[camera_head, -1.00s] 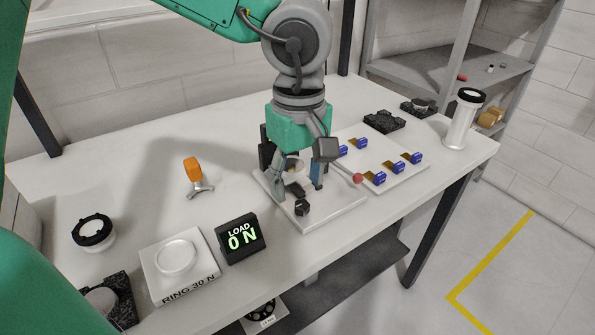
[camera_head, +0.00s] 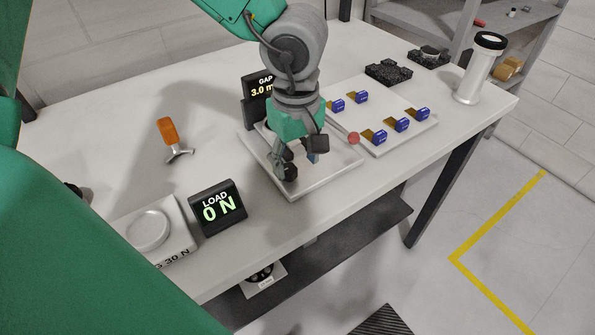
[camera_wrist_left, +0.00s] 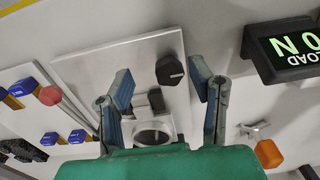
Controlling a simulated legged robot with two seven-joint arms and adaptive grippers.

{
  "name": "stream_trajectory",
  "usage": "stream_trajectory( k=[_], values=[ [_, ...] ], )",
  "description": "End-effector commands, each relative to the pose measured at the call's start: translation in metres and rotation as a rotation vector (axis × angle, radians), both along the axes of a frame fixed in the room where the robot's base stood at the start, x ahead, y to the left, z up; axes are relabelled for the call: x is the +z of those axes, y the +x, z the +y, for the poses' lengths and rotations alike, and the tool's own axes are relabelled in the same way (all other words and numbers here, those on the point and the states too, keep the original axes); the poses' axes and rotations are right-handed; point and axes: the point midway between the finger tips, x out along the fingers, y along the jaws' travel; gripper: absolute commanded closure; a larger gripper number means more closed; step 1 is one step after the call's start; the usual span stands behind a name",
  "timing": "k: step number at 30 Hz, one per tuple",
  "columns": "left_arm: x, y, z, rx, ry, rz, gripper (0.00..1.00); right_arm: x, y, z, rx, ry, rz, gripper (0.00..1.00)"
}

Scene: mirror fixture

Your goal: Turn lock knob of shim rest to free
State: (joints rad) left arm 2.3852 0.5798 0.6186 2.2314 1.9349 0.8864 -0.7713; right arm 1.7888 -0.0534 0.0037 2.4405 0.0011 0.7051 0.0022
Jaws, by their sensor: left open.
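The shim rest is a pale square plate (camera_head: 325,182) with a black round lock knob (camera_head: 290,171) near its front corner. In the left wrist view the knob (camera_wrist_left: 170,70) shows a light pointer mark. A round metal ring seat (camera_wrist_left: 152,135) and small dark blocks sit behind it on the plate. My left gripper (camera_head: 298,166) points down over the front of the plate, close to the knob, and partly hides the plate. My right gripper is not in view.
A gap display (camera_head: 259,90) stands behind the plate, partly hidden. A load display (camera_head: 217,207) reading 0 N stands left of it. A red ball-ended lever (camera_head: 353,138) and a tray with blue-handled shims (camera_head: 397,125) lie to the right.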

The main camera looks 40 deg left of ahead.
Motion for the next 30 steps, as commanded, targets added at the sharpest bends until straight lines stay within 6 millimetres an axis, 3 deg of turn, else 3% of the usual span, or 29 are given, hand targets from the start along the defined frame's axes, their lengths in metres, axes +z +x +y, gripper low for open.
stream_trajectory(
  k=[6, 16, 20, 30],
  values=[
    [-0.023, 0.001, 0.006, 0.002, -0.007, 0.001, 0.51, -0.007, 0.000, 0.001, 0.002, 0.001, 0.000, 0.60],
    [-0.023, 0.000, -0.005, 0.001, 0.004, 0.000, 0.51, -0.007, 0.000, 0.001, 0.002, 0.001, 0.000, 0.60],
    [-0.022, 0.001, -0.005, 0.001, 0.004, -0.001, 0.97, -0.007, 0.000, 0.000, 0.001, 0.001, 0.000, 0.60],
    [-0.023, 0.003, 0.000, 0.001, -0.005, -0.004, 1.00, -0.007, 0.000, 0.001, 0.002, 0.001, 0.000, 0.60]
  ],
)
